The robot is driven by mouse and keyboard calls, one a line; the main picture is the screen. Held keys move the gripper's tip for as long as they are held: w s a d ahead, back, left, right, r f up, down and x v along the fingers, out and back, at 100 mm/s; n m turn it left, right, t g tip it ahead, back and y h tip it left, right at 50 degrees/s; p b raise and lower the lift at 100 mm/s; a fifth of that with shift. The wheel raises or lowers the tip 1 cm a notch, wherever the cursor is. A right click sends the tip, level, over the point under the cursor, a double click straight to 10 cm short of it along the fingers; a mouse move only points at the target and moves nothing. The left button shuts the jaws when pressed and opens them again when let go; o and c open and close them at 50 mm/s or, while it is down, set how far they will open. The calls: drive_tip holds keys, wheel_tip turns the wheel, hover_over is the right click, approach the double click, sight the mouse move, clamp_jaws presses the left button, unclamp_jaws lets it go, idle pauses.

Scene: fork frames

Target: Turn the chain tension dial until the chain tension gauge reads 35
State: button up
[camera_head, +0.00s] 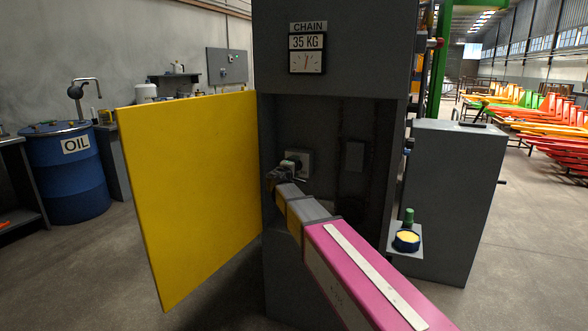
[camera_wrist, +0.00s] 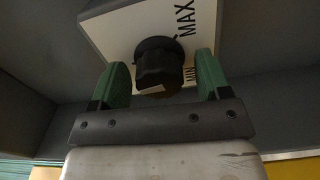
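The chain tension gauge (camera_head: 306,62) is on the upper front of the dark grey cabinet. A "CHAIN" plate and a "35 KG" plate (camera_head: 306,42) sit above its white face. Its thin needle points roughly upward; the scale is too small to read. The black dial (camera_wrist: 158,66) is on a pale plate (camera_wrist: 125,30) marked MAX and MIN. The plate also shows inside the cabinet recess in the head view (camera_head: 304,158). My gripper (camera_wrist: 162,70) is open, its green fingers on either side of the dial with narrow gaps visible. In the head view my gripper (camera_head: 280,175) partly hides the dial.
A yellow door (camera_head: 190,190) stands open at the recess's left. A dark switch box (camera_head: 354,156) is right of the dial. A small shelf (camera_head: 400,229) holds a green bottle and a round tin at the right. A blue oil drum (camera_head: 68,180) stands far left.

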drive_tip(key=v, duration=1)
drive_tip(key=shift+s, duration=0.35)
drive_tip(key=shift+a, duration=0.15)
drive_tip(key=s+d+f+m+g, duration=0.4)
drive_tip(key=d+f+g, duration=0.1)
drive_tip(key=d+f, duration=0.45)
drive_tip(key=s+d+f+m+g, duration=0.3)
drive_tip(key=d+f+g, duration=0.1)
drive_tip(key=d+f, duration=0.55)
drive_tip(key=s+d+f+m+g+y, duration=0.3)
drive_tip(key=s+f, duration=0.3)
drive_tip(key=s, duration=0.2)
drive_tip(key=s+d+f+m+g+y, duration=0.3)
drive_tip(key=s+d+f+g, duration=0.2)
drive_tip(key=s+f, duration=0.2)
drive_tip(key=shift+s+f, duration=0.3)
drive_tip(key=shift+s, duration=0.75)
drive_tip(key=shift+d, duration=0.1)
